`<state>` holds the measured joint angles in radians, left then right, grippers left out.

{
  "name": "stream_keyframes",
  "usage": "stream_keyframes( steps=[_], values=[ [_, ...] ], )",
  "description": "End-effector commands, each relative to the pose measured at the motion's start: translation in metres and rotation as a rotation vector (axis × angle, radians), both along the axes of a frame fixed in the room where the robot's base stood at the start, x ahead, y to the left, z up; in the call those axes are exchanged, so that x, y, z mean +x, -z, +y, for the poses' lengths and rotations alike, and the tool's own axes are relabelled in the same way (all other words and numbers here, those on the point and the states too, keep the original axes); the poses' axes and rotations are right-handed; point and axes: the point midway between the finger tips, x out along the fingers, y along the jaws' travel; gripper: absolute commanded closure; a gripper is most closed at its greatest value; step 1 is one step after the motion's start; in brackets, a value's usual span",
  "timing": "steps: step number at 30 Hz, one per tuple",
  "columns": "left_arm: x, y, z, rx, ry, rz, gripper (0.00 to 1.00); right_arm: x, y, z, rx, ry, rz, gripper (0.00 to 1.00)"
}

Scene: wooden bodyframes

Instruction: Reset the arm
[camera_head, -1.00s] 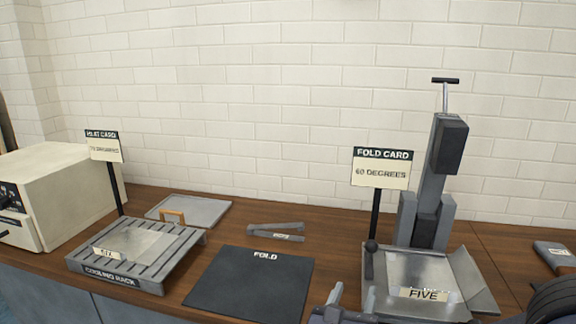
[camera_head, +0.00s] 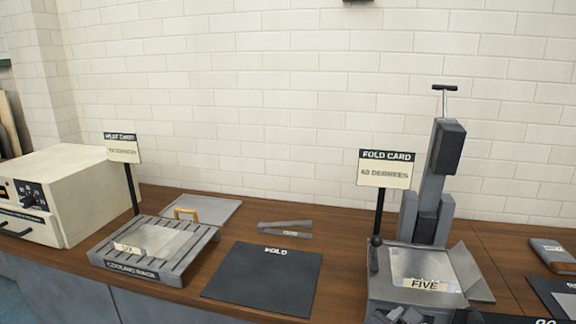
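Grey tips that look like my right gripper (camera_head: 398,316) show at the bottom edge, in front of the bending press (camera_head: 385,292). Most of that gripper is cut off, and I cannot tell how far apart its fingers are. My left gripper is out of view. A metal sheet labelled FIVE (camera_head: 424,266) lies on the press bed, with a raised flap (camera_head: 470,272) on its right. A sheet labelled SIX (camera_head: 150,241) lies on the slatted cooling rack (camera_head: 136,268) at the left.
A cream oven (camera_head: 75,190) stands far left. Heat card (camera_head: 123,148) and fold card (camera_head: 386,170) stand on posts. A grey block (camera_head: 553,256) lies right.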

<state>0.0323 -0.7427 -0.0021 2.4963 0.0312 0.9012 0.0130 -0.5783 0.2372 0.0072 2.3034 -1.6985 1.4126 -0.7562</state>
Motion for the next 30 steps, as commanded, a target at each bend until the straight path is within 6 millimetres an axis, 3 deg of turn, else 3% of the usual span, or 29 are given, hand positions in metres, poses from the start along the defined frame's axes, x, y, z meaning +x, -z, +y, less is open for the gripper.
stream_keyframes(
  steps=[5, 9, 11, 15, 18, 22, 25, 30],
  values=[
    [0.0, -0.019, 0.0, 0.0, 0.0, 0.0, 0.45, -0.047, 0.007, -0.05, 0.325, 0.287, 0.01, 0.51],
    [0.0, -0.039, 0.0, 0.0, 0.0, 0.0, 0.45, -0.106, 0.018, -0.071, 0.72, 0.635, -0.028, 0.51],
    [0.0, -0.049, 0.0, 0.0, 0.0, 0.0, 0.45, -0.134, 0.02, -0.069, 0.935, 0.825, -0.069, 0.51],
    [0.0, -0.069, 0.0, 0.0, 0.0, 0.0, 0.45, -0.177, 0.011, -0.038, 1.443, 1.258, -0.215, 0.51],
    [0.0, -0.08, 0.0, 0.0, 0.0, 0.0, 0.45, -0.186, -0.008, -0.012, 1.753, 1.509, -0.325, 0.51],
    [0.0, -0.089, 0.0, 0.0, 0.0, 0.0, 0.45, -0.186, -0.033, 0.009, 2.041, 1.726, -0.429, 0.51],
    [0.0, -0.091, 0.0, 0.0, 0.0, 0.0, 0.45, -0.184, -0.044, 0.016, 2.16, 1.813, -0.469, 0.51],
    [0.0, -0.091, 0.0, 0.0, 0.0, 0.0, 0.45, -0.183, -0.048, 0.02, 2.206, 1.848, -0.48, 0.51]
  ],
)
